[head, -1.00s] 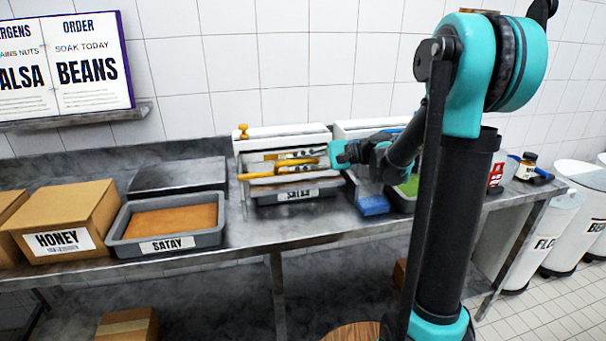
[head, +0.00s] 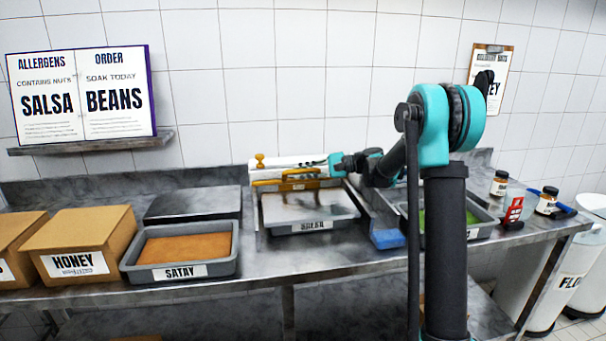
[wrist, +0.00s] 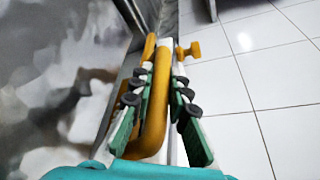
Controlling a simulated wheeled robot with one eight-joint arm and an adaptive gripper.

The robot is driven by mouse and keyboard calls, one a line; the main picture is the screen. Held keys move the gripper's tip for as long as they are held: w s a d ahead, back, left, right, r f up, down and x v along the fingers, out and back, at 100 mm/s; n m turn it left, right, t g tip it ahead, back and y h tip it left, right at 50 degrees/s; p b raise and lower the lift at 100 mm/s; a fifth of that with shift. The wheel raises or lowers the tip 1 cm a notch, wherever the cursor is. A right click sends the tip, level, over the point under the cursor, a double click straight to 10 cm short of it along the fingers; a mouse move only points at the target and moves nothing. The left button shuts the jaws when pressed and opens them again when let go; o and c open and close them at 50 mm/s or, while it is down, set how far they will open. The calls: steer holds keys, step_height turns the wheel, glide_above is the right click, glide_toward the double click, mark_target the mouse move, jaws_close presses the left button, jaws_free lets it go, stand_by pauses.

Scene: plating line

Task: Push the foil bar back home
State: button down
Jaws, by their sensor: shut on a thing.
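The orange foil bar (head: 268,183) lies across the back of the salsa tray (head: 312,226), close in front of a white housing (head: 288,162) with a yellow knob (head: 260,160). The bar's looped handle also shows in the wrist view (wrist: 155,108). My gripper (head: 308,175) reaches in from the right and is shut on the handle, with a green-padded finger on each side in the wrist view (wrist: 164,72). A pale grey, shiny surface (head: 300,206) fills the tray's top. Whether the bar touches the housing is hard to tell.
A satay tray (head: 228,262) and a honey box (head: 100,235) stand at left. A blue block (head: 387,239) lies right of the salsa tray. A tray with green contents (head: 473,217) is partly behind my arm. Jars and a red object (head: 513,212) stand farther right.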

steer(key=shift+w, duration=0.2)
steer(key=c, duration=1.4)
jaws_free()
steer(key=shift+c, duration=0.2)
steer(key=v, duration=1.2)
